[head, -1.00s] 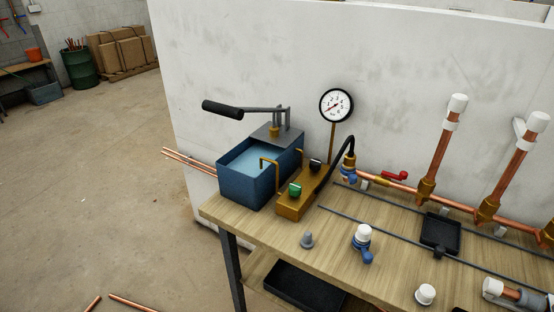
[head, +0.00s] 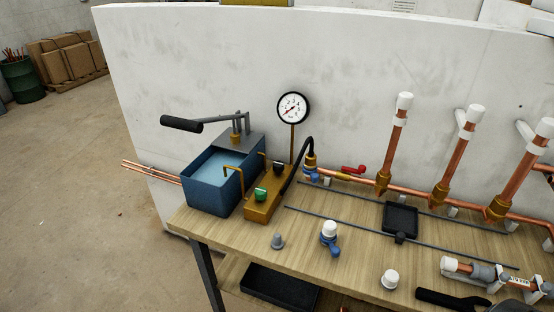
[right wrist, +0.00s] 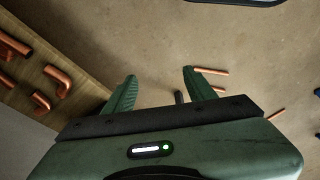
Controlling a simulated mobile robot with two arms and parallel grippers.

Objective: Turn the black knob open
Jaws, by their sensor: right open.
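The black knob (head: 278,168) sits on the brass block (head: 262,207) of the blue test pump (head: 214,186), on the wooden bench. A green knob (head: 260,194) is nearer on the same block. A black hose rises beside the black knob, and the knob's turn position is too small to tell. My right gripper (right wrist: 159,76) shows only in the right wrist view. Its green fingers are apart with nothing between them, above the floor and away from the knob. My left gripper is not in view.
A pressure gauge (head: 293,108) stands behind the block. The pump's black-gripped lever (head: 182,124) reaches left. A grey cone (head: 277,241), a blue-handled valve (head: 329,232) and a black tray (head: 400,218) are on the bench. Copper pipes (head: 395,140) stand at right. Copper elbows (right wrist: 58,75) lie beside my right gripper.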

